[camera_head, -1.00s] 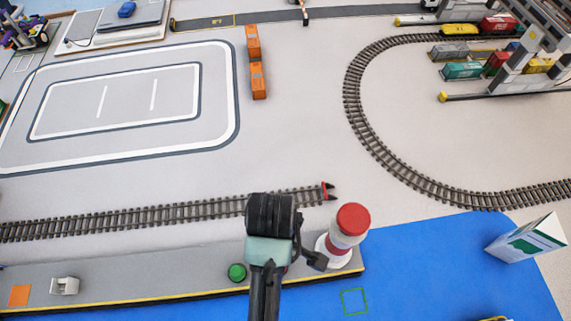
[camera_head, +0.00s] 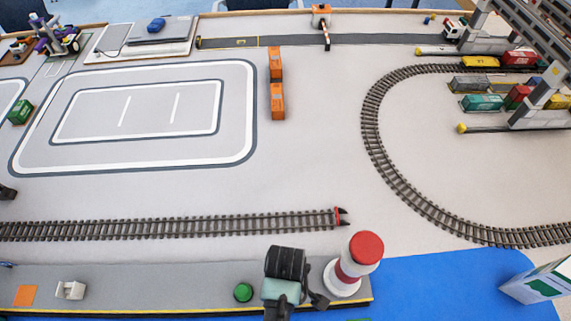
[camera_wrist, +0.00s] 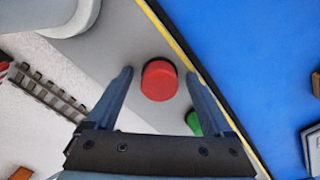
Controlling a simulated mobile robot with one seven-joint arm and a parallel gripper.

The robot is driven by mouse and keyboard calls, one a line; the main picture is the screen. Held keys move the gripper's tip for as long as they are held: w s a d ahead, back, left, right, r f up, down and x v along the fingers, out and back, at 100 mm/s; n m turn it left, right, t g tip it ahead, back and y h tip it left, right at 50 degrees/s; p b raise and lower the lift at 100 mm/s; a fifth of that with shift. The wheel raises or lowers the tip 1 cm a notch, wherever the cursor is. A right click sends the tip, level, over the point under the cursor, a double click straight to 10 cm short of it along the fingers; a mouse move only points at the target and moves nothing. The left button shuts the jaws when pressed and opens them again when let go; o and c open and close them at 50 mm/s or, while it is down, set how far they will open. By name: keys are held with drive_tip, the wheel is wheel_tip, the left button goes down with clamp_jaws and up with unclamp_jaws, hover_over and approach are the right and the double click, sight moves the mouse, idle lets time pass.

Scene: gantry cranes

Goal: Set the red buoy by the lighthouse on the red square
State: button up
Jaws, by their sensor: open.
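The red buoy (camera_wrist: 159,80) is a short red cylinder on the grey quay in the wrist view. My gripper (camera_wrist: 158,76) is open, with one finger on each side of the buoy in the picture; I see no contact. In the head view my wrist (camera_head: 284,270) hides the buoy. The red-and-white lighthouse (camera_head: 354,263) stands at the quay's right end, just right of my wrist. Its white base (camera_wrist: 72,12) shows at top left of the wrist view. No square that is clearly red is in view; an orange square (camera_head: 25,295) lies at the quay's left end.
A green buoy (camera_head: 243,292) stands on the quay (camera_head: 160,282), left of my wrist, and close to the red buoy in the wrist view (camera_wrist: 193,122). A small white block (camera_head: 70,290) is near the orange square. Track (camera_head: 170,226) runs behind the quay. Blue water (camera_head: 440,285) lies right.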

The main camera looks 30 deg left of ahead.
clamp_jaws()
idle(0.3)
drive_tip(key=shift+r, duration=0.1)
